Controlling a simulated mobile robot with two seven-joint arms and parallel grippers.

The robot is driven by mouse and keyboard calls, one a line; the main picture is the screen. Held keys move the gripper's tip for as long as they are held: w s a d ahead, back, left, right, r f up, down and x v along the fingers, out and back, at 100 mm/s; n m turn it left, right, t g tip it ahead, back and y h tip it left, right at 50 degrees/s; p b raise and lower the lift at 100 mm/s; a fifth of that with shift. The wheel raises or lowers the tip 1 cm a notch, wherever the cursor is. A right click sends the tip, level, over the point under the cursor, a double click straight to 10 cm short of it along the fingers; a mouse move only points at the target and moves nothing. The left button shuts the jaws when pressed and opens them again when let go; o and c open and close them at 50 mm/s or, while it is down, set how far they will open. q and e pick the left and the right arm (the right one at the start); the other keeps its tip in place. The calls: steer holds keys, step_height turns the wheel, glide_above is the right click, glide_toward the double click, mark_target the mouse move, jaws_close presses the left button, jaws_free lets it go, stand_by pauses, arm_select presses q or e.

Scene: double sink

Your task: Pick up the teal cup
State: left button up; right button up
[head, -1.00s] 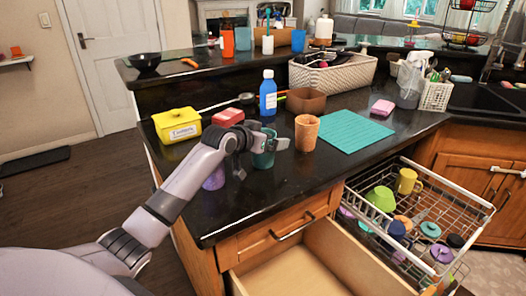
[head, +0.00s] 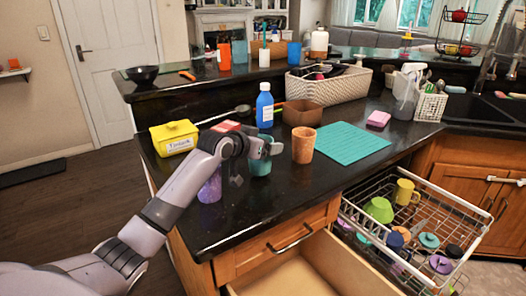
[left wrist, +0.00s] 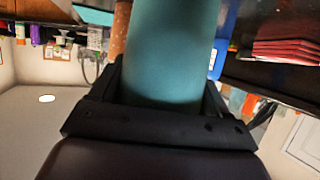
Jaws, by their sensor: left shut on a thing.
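The teal cup (head: 261,163) is at the front left part of the dark counter in the head view, partly hidden behind my gripper. My left gripper (head: 263,150) is shut on it, with the fingers on either side of its upper part. In the left wrist view the teal cup (left wrist: 170,55) fills the space between the dark fingers of my left gripper (left wrist: 165,100). I cannot tell from the head view whether its base is clear of the counter. My right gripper is not in view.
An orange cup (head: 303,145) stands close to the right of the teal cup, and a purple cup (head: 210,187) stands to its left. A blue bottle (head: 264,107) and a brown bowl (head: 302,113) are behind. A teal mat (head: 350,142) lies right. Below are an open drawer (head: 315,268) and a dish rack (head: 418,215).

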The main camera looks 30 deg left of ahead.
arm_select(q)
step_height(320, 180, up, 18)
stand_by(0.4)
steer(key=shift+s, duration=0.1)
